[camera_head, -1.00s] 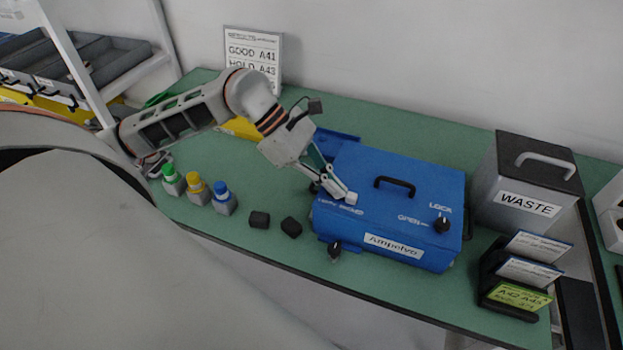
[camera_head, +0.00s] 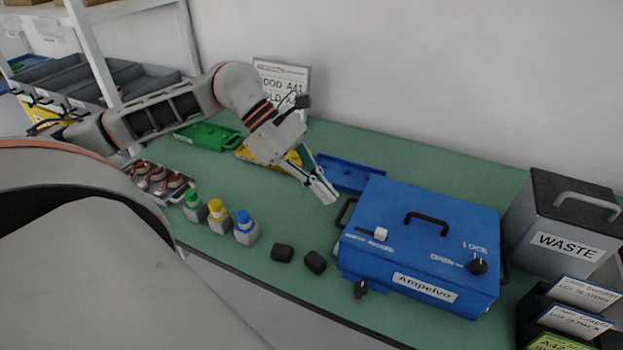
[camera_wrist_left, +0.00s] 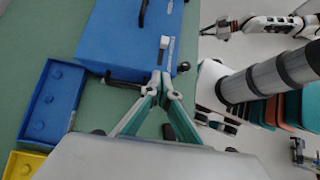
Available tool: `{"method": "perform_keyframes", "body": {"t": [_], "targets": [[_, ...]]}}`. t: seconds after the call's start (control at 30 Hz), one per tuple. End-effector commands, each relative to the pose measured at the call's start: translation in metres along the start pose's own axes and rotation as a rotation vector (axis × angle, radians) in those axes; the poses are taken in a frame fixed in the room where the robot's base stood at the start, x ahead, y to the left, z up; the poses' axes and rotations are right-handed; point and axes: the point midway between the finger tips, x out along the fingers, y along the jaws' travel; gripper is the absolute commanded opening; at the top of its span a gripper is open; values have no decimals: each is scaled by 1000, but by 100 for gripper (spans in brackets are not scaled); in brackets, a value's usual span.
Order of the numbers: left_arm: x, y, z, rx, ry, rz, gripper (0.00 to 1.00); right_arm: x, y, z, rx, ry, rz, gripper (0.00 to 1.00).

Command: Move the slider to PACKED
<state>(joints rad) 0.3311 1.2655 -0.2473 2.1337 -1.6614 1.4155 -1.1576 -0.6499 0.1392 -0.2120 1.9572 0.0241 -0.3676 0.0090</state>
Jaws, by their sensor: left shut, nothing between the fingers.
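The blue box (camera_head: 425,240) stands on the green table, with a dark handle on its lid. A white slider knob (camera_head: 380,233) sits on the lid's left part. The small lettering under it seems to read EMPTY at left and PACKED at right; the knob stands above the right-hand word. My left gripper (camera_head: 328,195) is shut and empty, left of the box and apart from the slider. In the left wrist view, the slider (camera_wrist_left: 164,42) shows beyond the closed fingertips (camera_wrist_left: 160,80).
A side handle (camera_head: 345,213) stands out between my left gripper and the box. Dark knobs are on the box's right and front. A WASTE bin (camera_head: 562,215) stands right.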

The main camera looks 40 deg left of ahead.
Motion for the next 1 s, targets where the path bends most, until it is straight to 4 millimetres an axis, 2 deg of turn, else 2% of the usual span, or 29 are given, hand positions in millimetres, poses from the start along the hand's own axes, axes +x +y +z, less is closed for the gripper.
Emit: {"method": "perform_keyframes", "body": {"t": [0.1,0.3,1.0], "targets": [[-17,0,-2,-2,4,1,0,2,1,3,-3,-1,1,0],[-32,0,-1,-1,1,0,0,2,1,2,-2,4,0,0],[-34,0,0,0,0,0,0,3,-1,3,1,1,-1,0]]}}
